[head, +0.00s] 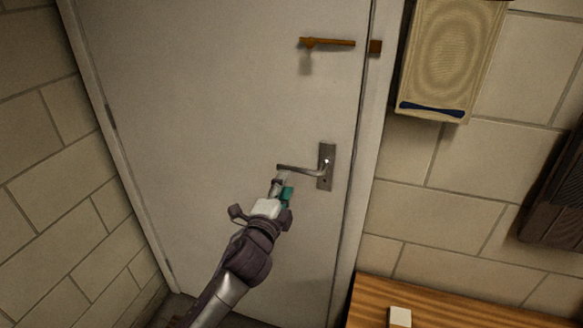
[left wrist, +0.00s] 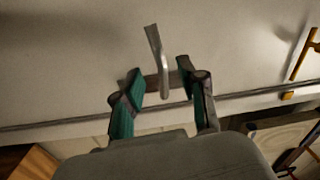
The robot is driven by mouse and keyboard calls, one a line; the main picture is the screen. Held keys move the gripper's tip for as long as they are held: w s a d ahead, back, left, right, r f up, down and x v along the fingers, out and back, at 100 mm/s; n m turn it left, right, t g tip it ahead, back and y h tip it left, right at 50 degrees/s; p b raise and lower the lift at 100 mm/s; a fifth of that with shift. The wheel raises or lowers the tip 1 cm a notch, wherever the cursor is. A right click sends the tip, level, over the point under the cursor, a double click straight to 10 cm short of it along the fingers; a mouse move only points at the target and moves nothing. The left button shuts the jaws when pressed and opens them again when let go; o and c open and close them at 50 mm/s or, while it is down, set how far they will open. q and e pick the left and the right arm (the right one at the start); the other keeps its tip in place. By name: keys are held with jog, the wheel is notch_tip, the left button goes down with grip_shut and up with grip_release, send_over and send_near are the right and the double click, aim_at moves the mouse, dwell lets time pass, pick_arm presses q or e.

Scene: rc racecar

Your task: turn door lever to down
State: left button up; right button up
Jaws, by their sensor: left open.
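The metal door lever (head: 300,169) sticks out to the left from its upright plate (head: 326,178) on the grey door (head: 220,100). The lever looks close to level in the head view. My left gripper (head: 281,186) is at the lever's free end, just below it. In the left wrist view the left gripper (left wrist: 161,82) is open, and the lever (left wrist: 156,58) shows in the gap between its two green-padded fingers. I cannot tell whether a finger touches it. The right gripper is not in view.
An orange-brown latch (head: 330,43) is higher on the door. A beige box (head: 450,55) hangs on the block wall at right. A wooden surface (head: 460,305) with a white block (head: 400,317) is at lower right. A dark object (head: 558,190) is at the right edge.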

aim_at(292, 171)
pick_arm(q)
jog(key=x, duration=0.7)
grip_shut()
jog(key=shift+f, duration=0.1)
